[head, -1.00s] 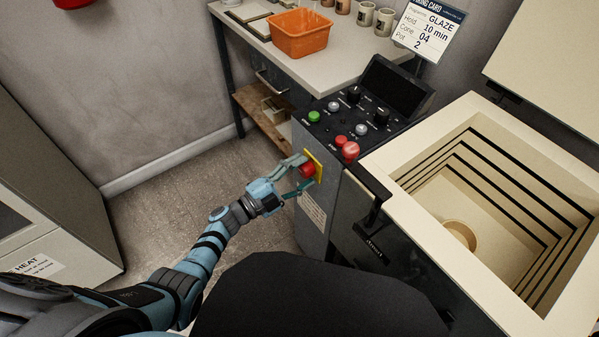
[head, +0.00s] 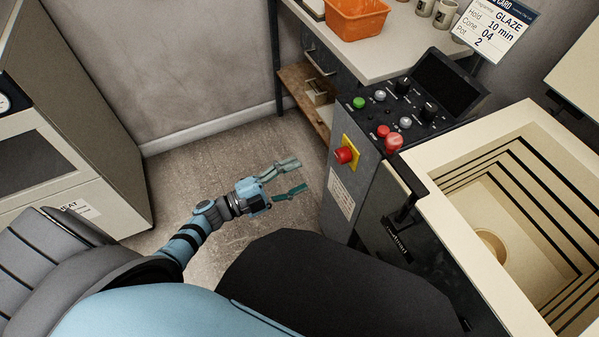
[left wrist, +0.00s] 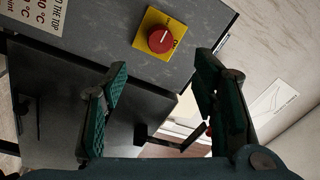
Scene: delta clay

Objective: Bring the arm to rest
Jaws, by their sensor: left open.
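My left gripper (head: 291,179) is open and empty. In the head view it hangs over the floor, to the left of the control cabinet and apart from it. In the left wrist view its two green-padded fingers (left wrist: 160,105) stand wide apart with nothing between them. A red rotary knob on a yellow plate (head: 346,155) sits on the cabinet's side. The knob also shows above the fingers in the left wrist view (left wrist: 160,39), clear of them. My right gripper is not in view.
The control panel (head: 409,101) has several buttons and knobs. The open kiln (head: 455,160) stands at the right. A bench (head: 385,57) holds an orange bin (head: 357,17). A grey cabinet (head: 75,130) stands at the left. The floor (head: 230,150) between is clear.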

